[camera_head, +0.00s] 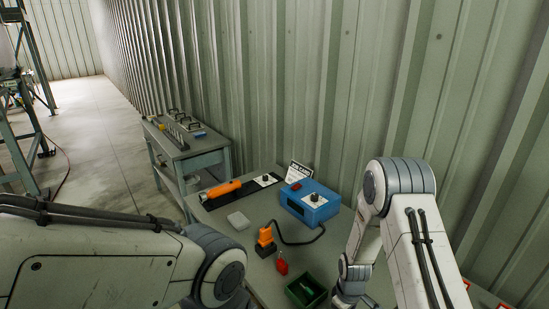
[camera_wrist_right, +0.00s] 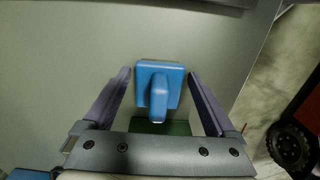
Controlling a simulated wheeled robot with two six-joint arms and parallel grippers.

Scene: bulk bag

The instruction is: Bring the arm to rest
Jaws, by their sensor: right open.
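My right arm reaches down at the right of the head view, and its gripper is mostly hidden behind the arm there. In the right wrist view my right gripper (camera_wrist_right: 160,73) is open, with one finger on each side of a blue block with a raised grip (camera_wrist_right: 158,88). Gaps show between both fingers and the block. A green surface (camera_wrist_right: 180,128) shows just below the block. My left arm crosses the lower left of the head view, and its gripper is out of the picture.
The grey table holds a blue box with a dial (camera_head: 311,203), an orange-handled tool (camera_head: 222,188), an orange block with a cable (camera_head: 265,238), a red item (camera_head: 281,266), a white block (camera_head: 238,221) and a green tray (camera_head: 318,297). A corrugated wall (camera_head: 290,90) stands behind. A grey cart (camera_head: 196,152) stands farther back.

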